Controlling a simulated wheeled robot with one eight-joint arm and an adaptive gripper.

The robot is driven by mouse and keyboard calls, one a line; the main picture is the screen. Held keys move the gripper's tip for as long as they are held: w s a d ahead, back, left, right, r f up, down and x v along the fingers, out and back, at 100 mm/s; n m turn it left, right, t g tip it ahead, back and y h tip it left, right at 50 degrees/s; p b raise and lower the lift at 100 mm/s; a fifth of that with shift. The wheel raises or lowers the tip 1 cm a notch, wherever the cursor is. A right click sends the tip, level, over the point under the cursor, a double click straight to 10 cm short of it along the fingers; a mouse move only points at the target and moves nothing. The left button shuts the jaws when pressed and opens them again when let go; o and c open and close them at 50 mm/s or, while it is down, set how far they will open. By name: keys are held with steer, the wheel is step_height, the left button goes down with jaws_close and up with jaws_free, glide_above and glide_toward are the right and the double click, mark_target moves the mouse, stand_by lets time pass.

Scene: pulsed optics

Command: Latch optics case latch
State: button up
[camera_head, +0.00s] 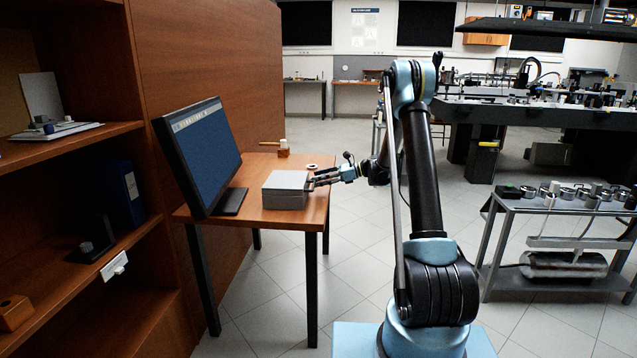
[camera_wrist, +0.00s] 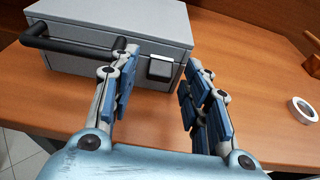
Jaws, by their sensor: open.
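The grey optics case (camera_head: 285,190) sits on the wooden table, and my gripper (camera_head: 318,181) is at its right side. In the wrist view the case (camera_wrist: 165,27) stands ahead, with its lid down and a dark handle (camera_wrist: 70,42) on its front. The latch (camera_wrist: 160,68), a small grey block with a dark edge, is on the front face near the right corner. My gripper (camera_wrist: 158,95) is open and empty, its two fingers pointing at the case with the latch between them in the picture. I cannot tell whether the latch is fastened or whether the left finger touches the case.
A monitor (camera_head: 200,152) stands left of the case on the table (camera_head: 262,165). A white tape ring (camera_wrist: 301,111) lies to the right, and a small wooden block (camera_head: 284,152) is at the back.

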steer(key=v, duration=1)
steer(key=shift+d, duration=0.35)
steer(key=d+f+y, duration=0.3)
steer(key=d+f, duration=0.1)
steer(key=d, duration=0.2)
steer(key=a, duration=1.7)
steer(key=shift+w+a+r, duration=0.1)
steer(key=shift+a+r, duration=0.1)
steer(key=shift+a, duration=0.1)
jaws_close()
